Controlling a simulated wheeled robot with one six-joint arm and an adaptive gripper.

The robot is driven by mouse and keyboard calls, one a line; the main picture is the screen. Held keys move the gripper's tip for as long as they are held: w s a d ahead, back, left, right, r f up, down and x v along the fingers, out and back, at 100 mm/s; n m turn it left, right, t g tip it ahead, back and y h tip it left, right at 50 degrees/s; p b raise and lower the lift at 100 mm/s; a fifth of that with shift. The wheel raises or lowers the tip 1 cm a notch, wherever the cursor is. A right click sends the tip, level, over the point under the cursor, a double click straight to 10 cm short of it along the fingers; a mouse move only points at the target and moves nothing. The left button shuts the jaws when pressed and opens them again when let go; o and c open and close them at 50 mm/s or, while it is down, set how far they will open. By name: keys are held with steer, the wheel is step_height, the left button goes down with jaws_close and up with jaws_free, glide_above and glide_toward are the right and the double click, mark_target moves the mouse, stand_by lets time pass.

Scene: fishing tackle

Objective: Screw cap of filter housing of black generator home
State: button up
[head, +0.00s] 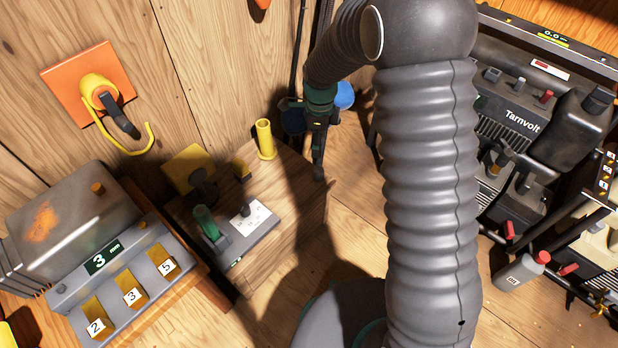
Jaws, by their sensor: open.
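The black generator (485,128), marked "Tarnvolt", stands at the right, with several small knobs on its top panel. A dark canister-like body (578,125) with a small black top (600,96) sits at its right end. I cannot tell whether this is the filter housing and its cap. My gripper (317,150) is open at upper middle, pointing down, left of the generator and well apart from it. A blue rounded thing (344,96) shows just behind it; I cannot tell what it is or whether they touch. My arm hides the generator's left part.
A wooden stand (292,215) with a yellow tube (265,139) and a green-handled lever (208,222) is left of centre. A grey machine (75,225) with numbered yellow tabs is at lower left. A yellow hook (120,140) hangs on the wall. Dark rails (560,240) edge the right.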

mark_target(319, 170)
step_height(319, 170, down, 14)
steer(key=m+b, duration=0.1)
steer(key=m, duration=0.2)
steer(key=shift+w+d, duration=0.1)
steer(key=shift+w, duration=0.05)
steer(key=shift+r, duration=0.1)
steer(key=c, duration=1)
